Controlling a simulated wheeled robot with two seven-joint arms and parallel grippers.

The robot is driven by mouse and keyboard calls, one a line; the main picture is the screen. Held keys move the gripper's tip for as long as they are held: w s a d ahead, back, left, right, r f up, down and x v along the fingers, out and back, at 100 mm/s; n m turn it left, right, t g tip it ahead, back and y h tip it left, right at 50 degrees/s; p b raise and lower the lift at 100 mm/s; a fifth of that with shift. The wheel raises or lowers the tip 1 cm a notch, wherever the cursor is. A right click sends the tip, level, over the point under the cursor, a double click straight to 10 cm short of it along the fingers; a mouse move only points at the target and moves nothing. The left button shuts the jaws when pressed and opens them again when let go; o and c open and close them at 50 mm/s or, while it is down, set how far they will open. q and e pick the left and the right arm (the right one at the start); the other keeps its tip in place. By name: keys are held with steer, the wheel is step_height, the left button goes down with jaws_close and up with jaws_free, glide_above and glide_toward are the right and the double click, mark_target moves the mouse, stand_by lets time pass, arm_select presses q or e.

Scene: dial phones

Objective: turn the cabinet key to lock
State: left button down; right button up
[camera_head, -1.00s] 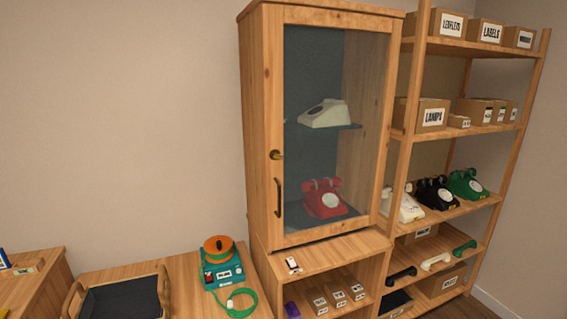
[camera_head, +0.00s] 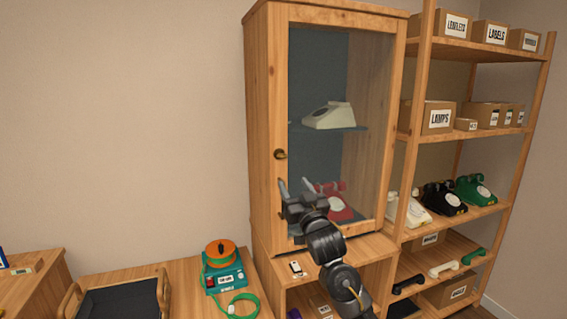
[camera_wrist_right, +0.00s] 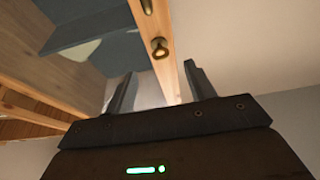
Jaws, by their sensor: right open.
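The wooden cabinet (camera_head: 264,90) has a glass door that is closed. Its brass key (camera_head: 281,154) sits in the lock on the left door stile; it also shows in the right wrist view (camera_wrist_right: 159,48), beyond the fingertips. My right gripper (camera_head: 294,184) is open and empty in front of the door, a little below the key and apart from it. In the right wrist view its two fingers (camera_wrist_right: 160,82) stand wide apart with the door stile between them in the picture. The arm hides the door handle and part of the red phone (camera_head: 336,203). My left gripper is in no view.
A cream phone (camera_head: 330,115) stands on the shelf behind the glass. An open shelf (camera_head: 402,165) with phones and boxes stands close on the right. A teal device with an orange reel (camera_head: 221,262) and a tray (camera_head: 163,292) are at lower left. The wall side left of the cabinet is free.

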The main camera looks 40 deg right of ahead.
mark_target(281, 155)
steer(key=p+x, duration=0.1)
steer(key=x, duration=0.2)
steer(key=r+p+x, duration=0.1)
steer(key=x, duration=0.3)
steer(key=p+x, duration=0.1)
steer(key=x, duration=0.3)
steer(key=shift+s+r, duration=0.2)
steer(key=shift+s, duration=0.05)
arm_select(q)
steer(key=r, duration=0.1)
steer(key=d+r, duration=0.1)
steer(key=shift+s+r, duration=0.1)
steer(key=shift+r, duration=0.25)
arm_select(e)
steer(key=shift+c, duration=0.4)
steer(key=c, duration=0.9)
steer(key=shift+d, duration=0.1)
